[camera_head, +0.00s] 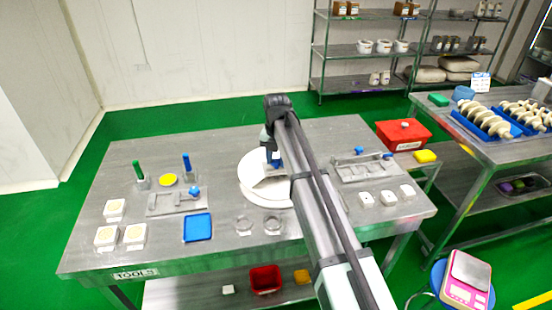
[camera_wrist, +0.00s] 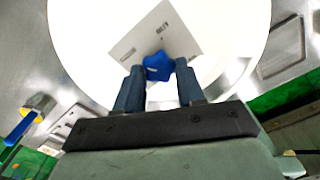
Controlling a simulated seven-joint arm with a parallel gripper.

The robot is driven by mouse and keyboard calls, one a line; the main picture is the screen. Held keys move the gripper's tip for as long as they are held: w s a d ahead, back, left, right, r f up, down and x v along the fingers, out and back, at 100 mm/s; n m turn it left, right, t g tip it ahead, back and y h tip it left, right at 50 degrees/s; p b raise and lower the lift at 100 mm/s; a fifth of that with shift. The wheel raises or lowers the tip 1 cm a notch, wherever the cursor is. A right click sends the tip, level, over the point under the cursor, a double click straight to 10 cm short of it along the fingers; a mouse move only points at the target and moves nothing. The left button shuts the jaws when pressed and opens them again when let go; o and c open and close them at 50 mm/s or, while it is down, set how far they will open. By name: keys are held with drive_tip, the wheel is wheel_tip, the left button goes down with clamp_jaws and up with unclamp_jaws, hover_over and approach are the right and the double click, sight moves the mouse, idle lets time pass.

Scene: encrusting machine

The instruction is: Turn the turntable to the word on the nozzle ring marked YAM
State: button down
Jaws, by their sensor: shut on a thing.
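The white round turntable (camera_head: 250,168) sits in the middle of the steel table, partly hidden by my arm. In the wrist view it fills the upper part (camera_wrist: 85,30). A pale square plate (camera_wrist: 178,30) with small print lies over its centre; the lettering is upside down and I cannot read it surely. A blue star-shaped knob (camera_wrist: 158,66) stands at the plate's near side. My gripper (camera_wrist: 158,76) is shut on this blue knob, one finger on each side. In the head view my gripper (camera_head: 272,158) is over the turntable. I cannot make out the word YAM.
Left of the turntable are a metal fixture with a blue knob (camera_head: 194,191), a blue tray (camera_head: 198,228) and white square blocks (camera_head: 107,235). Two clear rings (camera_head: 272,222) stand in front. Right are another fixture (camera_head: 362,167) and white blocks (camera_head: 388,197).

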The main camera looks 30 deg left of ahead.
drive_tip(key=shift+n, duration=2.1)
drive_tip(key=shift+w, duration=0.1)
drive_tip(key=c, duration=0.7)
unclamp_jaws()
drive_tip(key=shift+r, duration=0.1)
wheel_tip(320, 180, up, 14)
drive_tip(key=shift+f, duration=0.15)
